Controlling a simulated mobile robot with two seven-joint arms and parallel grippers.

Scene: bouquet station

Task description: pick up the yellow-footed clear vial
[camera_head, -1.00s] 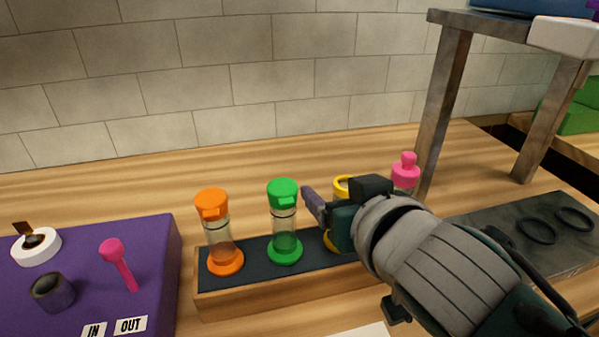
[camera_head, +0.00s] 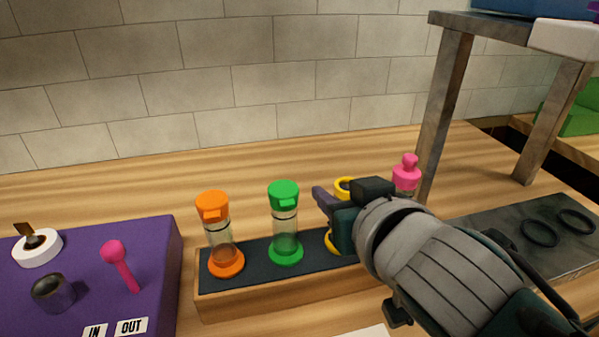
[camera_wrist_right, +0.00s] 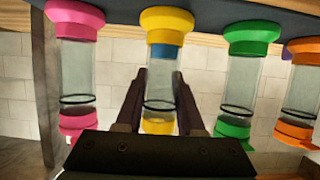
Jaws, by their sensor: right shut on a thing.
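The yellow-footed clear vial (camera_wrist_right: 161,82) stands upright in the wooden rack (camera_head: 290,290), between the green and pink vials. The right wrist view shows it upside down, with its yellow foot at the top, a blue band by the foot and clear glass between the fingers. In the head view its yellow top ring (camera_head: 345,185) shows, and my right gripper hides most of the rest. My right gripper (camera_wrist_right: 160,97) is shut on the vial's glass body, one finger on each side; in the head view one fingertip shows. My left gripper is not in view.
A green vial (camera_head: 285,222) and an orange vial (camera_head: 220,235) stand left in the rack; a pink-topped vial (camera_head: 406,174) stands right. A purple box (camera_head: 75,280) is at the left. A metal stand (camera_head: 445,95) rises at the right. The table behind the rack is clear.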

